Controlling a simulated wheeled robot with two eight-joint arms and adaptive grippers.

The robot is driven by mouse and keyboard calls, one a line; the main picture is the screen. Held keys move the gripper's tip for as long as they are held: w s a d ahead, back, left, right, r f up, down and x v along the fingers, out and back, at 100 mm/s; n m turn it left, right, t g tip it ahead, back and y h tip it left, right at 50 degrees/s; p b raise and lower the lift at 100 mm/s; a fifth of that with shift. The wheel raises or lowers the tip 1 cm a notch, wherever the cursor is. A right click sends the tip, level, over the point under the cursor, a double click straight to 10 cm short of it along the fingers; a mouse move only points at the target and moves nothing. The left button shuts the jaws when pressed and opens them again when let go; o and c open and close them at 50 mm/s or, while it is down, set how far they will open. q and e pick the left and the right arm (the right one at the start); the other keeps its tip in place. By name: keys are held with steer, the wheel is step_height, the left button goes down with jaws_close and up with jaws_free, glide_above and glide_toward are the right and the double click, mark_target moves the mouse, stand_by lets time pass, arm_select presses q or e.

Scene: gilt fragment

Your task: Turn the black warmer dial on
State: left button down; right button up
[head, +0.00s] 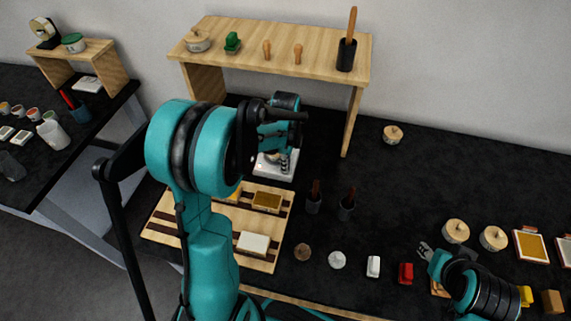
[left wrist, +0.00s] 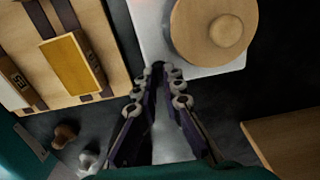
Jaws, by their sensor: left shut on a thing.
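The warmer is a white plate (head: 270,168), partly hidden behind my left arm. In the left wrist view the white plate (left wrist: 150,35) carries a round wooden-lidded pot (left wrist: 212,35). The black dial (left wrist: 158,67) is at the plate's near edge, mostly hidden between the fingertips. My left gripper (left wrist: 160,82) is shut on the dial, with its fingers converging there. In the head view my left gripper (head: 287,158) is at the warmer, seen only in part. My right gripper (head: 425,250) is at the lower right near round wooden lids; its opening is unclear.
A slatted wooden tray (head: 165,222) with blocks lies left of and below the warmer. A wooden shelf (head: 300,55) stands behind. Dark cups with tools (head: 346,208) stand right of the warmer. Small items, including a red one (head: 406,273), line the front. The table's right middle is fairly clear.

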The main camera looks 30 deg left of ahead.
arm_select(q)
steer(key=c, duration=1.6)
jaws_free()
steer(key=shift+c, duration=0.2)
step_height(320, 180, up, 12)
steer(key=s+d+f+n+t+b, duration=0.1)
steer(key=s+d+n+t, duration=0.6)
steer(key=s+n, duration=0.7)
steer(key=d+n, duration=0.1)
steer(key=d, duration=0.1)
steer(key=shift+s+d+f, duration=0.2)
steer(key=shift+s+d, duration=0.15)
steer(key=shift+d, duration=0.05)
